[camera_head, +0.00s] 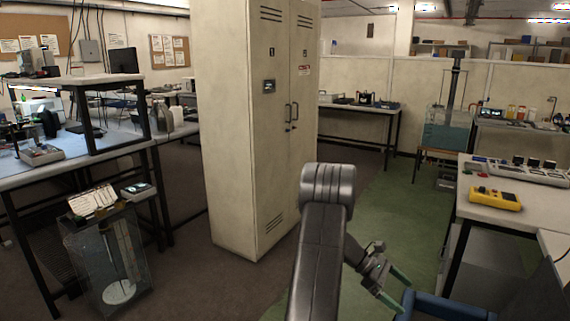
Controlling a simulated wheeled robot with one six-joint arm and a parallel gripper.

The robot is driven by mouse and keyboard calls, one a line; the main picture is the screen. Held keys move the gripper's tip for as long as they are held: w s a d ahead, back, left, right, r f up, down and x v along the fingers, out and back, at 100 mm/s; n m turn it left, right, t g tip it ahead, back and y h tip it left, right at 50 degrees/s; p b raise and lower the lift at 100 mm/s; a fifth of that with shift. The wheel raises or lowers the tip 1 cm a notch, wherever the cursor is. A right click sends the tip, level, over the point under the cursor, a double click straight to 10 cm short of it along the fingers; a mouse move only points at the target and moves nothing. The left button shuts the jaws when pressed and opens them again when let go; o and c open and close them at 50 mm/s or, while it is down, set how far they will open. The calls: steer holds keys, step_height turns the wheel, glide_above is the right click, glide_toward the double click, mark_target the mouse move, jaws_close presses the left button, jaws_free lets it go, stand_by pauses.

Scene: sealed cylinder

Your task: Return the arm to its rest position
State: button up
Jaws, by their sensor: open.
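My arm rises from the bottom middle of the view, with its dark elbow in front of the floor to the right of the tall locker. My gripper (402,293) hangs low to the right of the arm. Its two green fingers are apart and point down and to the right, with nothing visible between them. The fingertips are close to a blue curved thing (445,306) at the bottom edge; I cannot tell whether they touch it.
A tall cream locker (228,130) stands shut at the centre. A bench (512,205) with a yellow meter (492,198) is at right. A clear case (135,265) with a pale column inside stands at lower left beside another bench. Green floor (385,215) lies open between locker and right bench.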

step_height(320, 180, down, 12)
steer(key=w+a+g+h+b, duration=0.1)
steer(key=a+g+h+b, duration=0.1)
steer(key=b, duration=0.6)
steer(key=shift+w+a+f+h+b, duration=0.25)
steer(key=shift+w+h+b, duration=0.05)
steer(key=shift+h, duration=0.6)
